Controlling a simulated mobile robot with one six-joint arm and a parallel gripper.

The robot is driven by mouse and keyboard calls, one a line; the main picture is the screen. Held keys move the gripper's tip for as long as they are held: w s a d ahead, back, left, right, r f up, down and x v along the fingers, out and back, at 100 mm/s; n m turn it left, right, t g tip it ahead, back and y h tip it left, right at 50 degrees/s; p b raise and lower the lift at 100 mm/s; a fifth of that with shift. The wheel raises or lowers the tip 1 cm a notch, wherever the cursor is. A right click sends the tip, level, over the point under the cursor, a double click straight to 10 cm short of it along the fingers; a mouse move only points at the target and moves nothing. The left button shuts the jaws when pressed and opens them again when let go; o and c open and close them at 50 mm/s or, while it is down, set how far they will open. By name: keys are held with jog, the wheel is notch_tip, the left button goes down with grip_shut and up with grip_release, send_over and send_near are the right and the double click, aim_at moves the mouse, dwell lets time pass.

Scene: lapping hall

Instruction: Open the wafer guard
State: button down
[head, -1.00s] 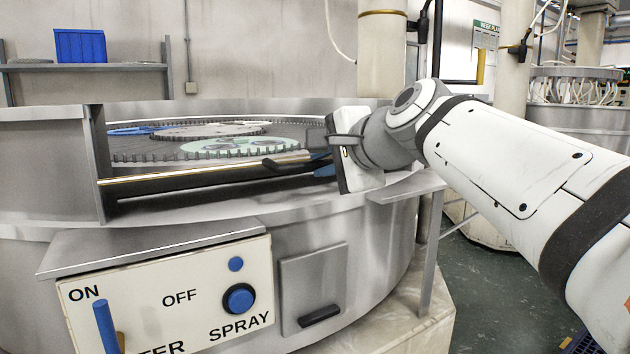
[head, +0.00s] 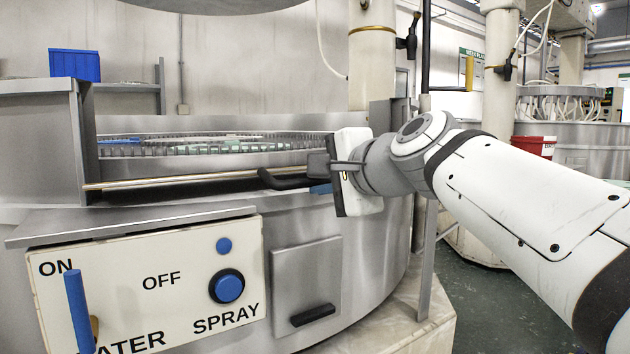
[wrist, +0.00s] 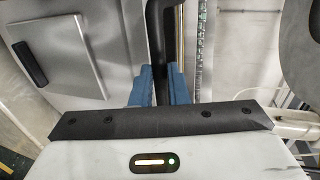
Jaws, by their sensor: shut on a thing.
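The wafer guard appears to be the low front strip of the round steel lapping machine, with a brass-coloured edge (head: 170,182) running between the left wall and my gripper. A black bent handle (head: 280,180) stands out at its right part. My gripper (head: 319,177) is shut on this handle at the right side of the opening. In the wrist view the dark handle (wrist: 156,30) runs between the two blue fingers (wrist: 160,88), with the brass edge just right of it. My gripper's body hides the right end of the strip.
Below is a control panel (head: 150,285) with a blue lever (head: 79,305) and a blue spray knob (head: 227,286). A cabinet door (head: 306,280) with a black handle is on the machine's front. Toothed plates (head: 200,146) show inside. A blue bin (head: 74,65) stands behind.

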jog(key=c, duration=1.4)
grip_release()
jog(key=shift+w, duration=0.1)
notch_tip(320, 180, up, 10)
jog(key=p, duration=0.5)
jog(key=shift+p, duration=0.3)
jog(key=s+d+f+n+g+h+p, duration=0.4)
jog(key=s+p, duration=0.5)
jog(key=p, duration=0.5)
jog(key=s+d+f+n+g+h+p, duration=0.4)
jog(key=s+d+f+n+g+p, duration=0.2)
jog(key=f+p, duration=0.5)
jog(key=s+d+n+p, duration=0.1)
jog(key=s+d+p, duration=0.1)
jog(key=s+p, duration=0.1)
jog(key=shift+s+d+f+n, duration=0.2)
jog(key=shift+s+d+n, duration=0.05)
jog(key=shift+d+n, duration=0.05)
